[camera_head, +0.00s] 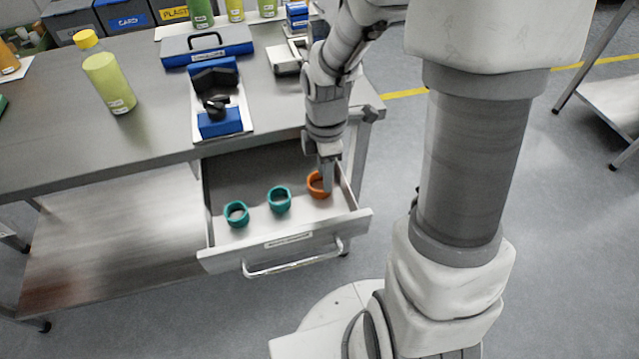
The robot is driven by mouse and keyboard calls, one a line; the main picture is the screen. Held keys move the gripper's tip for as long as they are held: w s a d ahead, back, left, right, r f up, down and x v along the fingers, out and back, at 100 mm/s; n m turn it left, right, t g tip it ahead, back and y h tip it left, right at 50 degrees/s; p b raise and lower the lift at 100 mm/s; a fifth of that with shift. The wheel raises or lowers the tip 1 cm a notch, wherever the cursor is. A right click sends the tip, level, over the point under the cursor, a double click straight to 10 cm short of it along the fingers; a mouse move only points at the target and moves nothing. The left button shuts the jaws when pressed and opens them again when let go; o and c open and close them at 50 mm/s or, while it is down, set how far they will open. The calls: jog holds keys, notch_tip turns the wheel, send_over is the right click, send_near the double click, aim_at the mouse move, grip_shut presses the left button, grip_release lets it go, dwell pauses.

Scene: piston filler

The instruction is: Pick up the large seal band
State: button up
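Three ring-shaped bands stand in the open drawer (235,258): a teal band (236,214) at the left, a teal band (279,200) in the middle and an orange band (317,187) at the right. The orange one differs in colour; no size label is readable on any band. My gripper (327,183) points down into the drawer at the orange band, and its fingers overlap that band's right side. Whether the fingers touch or grip it cannot be told. The finger gap is not visible from here.
The drawer's right wall (353,195) is close beside my gripper. The steel table (150,130) above holds a yellow-capped bottle (108,78), a blue case (207,47) and a tray with blue and black parts. The drawer floor behind the bands is clear.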

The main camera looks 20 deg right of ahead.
notch_tip(320, 180, down, 4)
jog(key=shift+a+f+b, duration=0.15)
jog(key=shift+f+b, duration=0.1)
jog(key=shift+b, duration=0.55)
jog(key=shift+w, duration=0.1)
grip_shut()
